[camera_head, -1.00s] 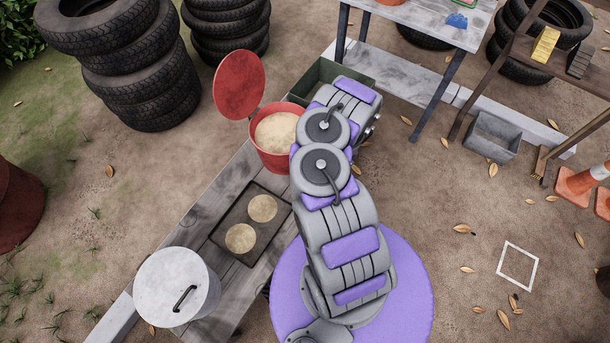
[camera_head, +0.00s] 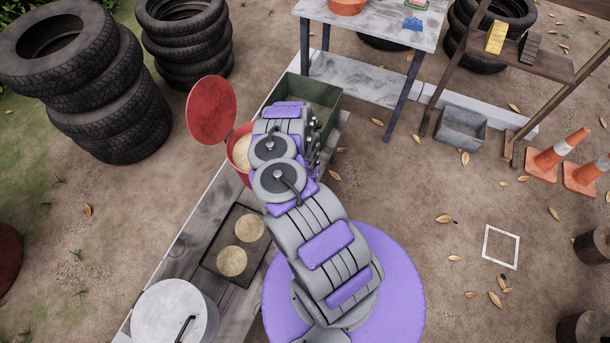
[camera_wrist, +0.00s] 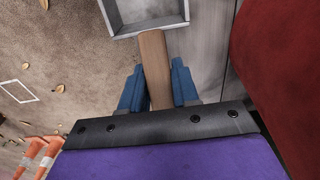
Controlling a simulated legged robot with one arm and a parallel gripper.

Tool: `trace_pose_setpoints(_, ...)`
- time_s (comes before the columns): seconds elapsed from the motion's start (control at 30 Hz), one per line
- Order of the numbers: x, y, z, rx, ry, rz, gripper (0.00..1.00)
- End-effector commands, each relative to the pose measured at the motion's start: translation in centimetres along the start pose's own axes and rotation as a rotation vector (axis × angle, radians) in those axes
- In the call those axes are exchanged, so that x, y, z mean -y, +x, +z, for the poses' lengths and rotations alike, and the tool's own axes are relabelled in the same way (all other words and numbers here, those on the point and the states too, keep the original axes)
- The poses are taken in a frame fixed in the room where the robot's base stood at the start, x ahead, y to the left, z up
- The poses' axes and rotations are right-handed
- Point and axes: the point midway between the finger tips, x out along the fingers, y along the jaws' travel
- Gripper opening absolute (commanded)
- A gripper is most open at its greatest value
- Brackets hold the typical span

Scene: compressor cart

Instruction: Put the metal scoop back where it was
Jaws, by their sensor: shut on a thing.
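My gripper (camera_wrist: 157,80) shows in the wrist view with its two blue fingers shut on the wooden handle of the metal scoop (camera_wrist: 154,58). The handle runs up to a grey, shallow metal pan (camera_wrist: 150,24) at the top of the picture, cut off by the edge. The scoop is over ground and the edge of the grey planks. A red surface, seemingly the red bucket, fills the right of the wrist view. In the head view my arm hides gripper and scoop. The red bucket (camera_head: 232,150) of tan powder has its red lid (camera_head: 212,109) open.
A green box (camera_head: 327,97) stands beyond the bucket on the plank bench (camera_head: 188,236). A dark tray (camera_head: 250,258) holds two tan discs. A white lidded can (camera_head: 165,315) is at front left. Tyre stacks, a table (camera_head: 390,28) and orange cones (camera_head: 555,155) stand around.

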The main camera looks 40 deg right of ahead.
Motion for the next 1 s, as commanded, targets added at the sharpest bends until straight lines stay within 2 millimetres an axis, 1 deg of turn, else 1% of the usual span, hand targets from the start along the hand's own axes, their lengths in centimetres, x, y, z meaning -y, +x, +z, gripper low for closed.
trace_pose_setpoints(0.03, 0.4, 0.1, -0.8, -0.008, -0.005, 0.000, 0.00)
trace_pose_setpoints(0.2, 1.2, 0.5, -2.4, -0.005, -0.002, 0.001, 0.00)
trace_pose_setpoints(0.53, 2.0, 0.5, -3.5, -0.004, -0.002, 0.000, 0.00)
trace_pose_setpoints(0.7, 1.7, 3.4, -3.2, -0.001, -0.001, 0.005, 0.00)
trace_pose_setpoints(0.73, 1.7, 3.7, -3.2, -0.001, -0.001, 0.004, 0.00)
trace_pose_setpoints(0.8, 1.8, 4.1, -3.1, -0.001, -0.001, 0.002, 0.00)
trace_pose_setpoints(1.0, 1.9, 4.0, -3.2, -0.001, 0.000, 0.000, 0.00)
